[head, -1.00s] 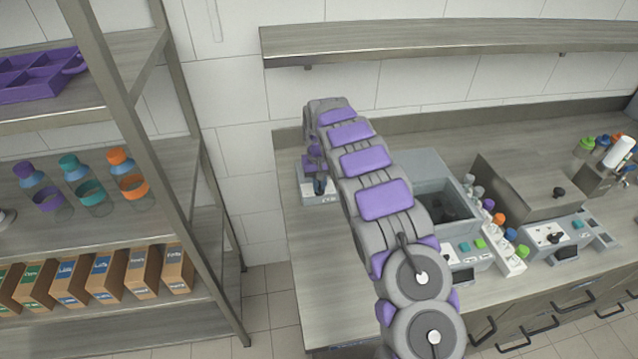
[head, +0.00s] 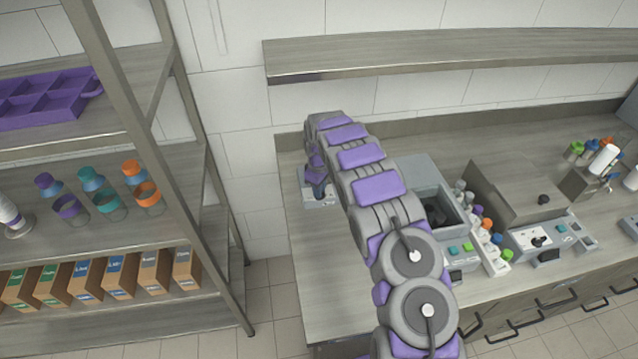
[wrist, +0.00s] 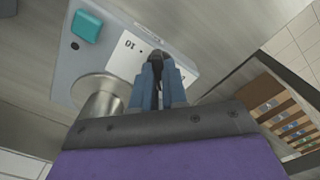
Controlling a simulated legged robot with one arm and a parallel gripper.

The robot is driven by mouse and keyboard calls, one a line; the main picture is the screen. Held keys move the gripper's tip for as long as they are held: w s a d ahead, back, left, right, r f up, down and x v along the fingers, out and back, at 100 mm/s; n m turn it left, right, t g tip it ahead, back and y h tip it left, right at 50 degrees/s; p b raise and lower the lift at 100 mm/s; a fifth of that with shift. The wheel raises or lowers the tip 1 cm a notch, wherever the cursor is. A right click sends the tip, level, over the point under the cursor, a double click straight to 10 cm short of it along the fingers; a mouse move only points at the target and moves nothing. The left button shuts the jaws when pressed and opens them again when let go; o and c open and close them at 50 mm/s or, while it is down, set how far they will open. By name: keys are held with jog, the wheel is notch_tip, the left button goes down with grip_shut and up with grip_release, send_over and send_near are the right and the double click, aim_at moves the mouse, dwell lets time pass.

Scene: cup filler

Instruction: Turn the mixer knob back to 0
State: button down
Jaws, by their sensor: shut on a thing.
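The mixer (wrist: 75,62) is a small grey and white unit on the counter. In the wrist view its white dial face shows "10" and part of a scale, with a teal button (wrist: 87,27) and a metal cylinder (wrist: 100,95) beside it. My gripper (wrist: 158,70) is shut on the dark mixer knob (wrist: 160,57), which is mostly hidden between the fingers. In the head view my gripper (head: 319,190) reaches down to the mixer (head: 308,198) at the left end of the counter; my arm hides part of it. The knob's pointer cannot be read.
A shelving rack (head: 190,150) with bottles, boxes and a purple tray (head: 45,100) stands at the left. A wall shelf (head: 450,55) hangs above the counter. Right of my arm are an open grey bin (head: 412,172), colored bottles (head: 487,222) and another machine (head: 530,238). The counter's front left is clear.

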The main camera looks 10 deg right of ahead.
jog(key=n+p, duration=0.1)
jog(key=n, duration=0.1)
jog(key=n+p, duration=0.2)
jog(key=shift+r+n, duration=0.2)
jog(key=shift+n, duration=0.1)
jog(key=shift+f+n+p, duration=0.1)
jog(key=shift+n+p, duration=1.55)
jog(key=shift+n, duration=0.35)
jog(key=shift+w, duration=0.1)
jog(key=c, duration=1.2)
grip_release()
jog(key=shift+f, duration=0.1)
jog(key=shift+o, duration=0.2)
notch_tip(320, 180, up, 17)
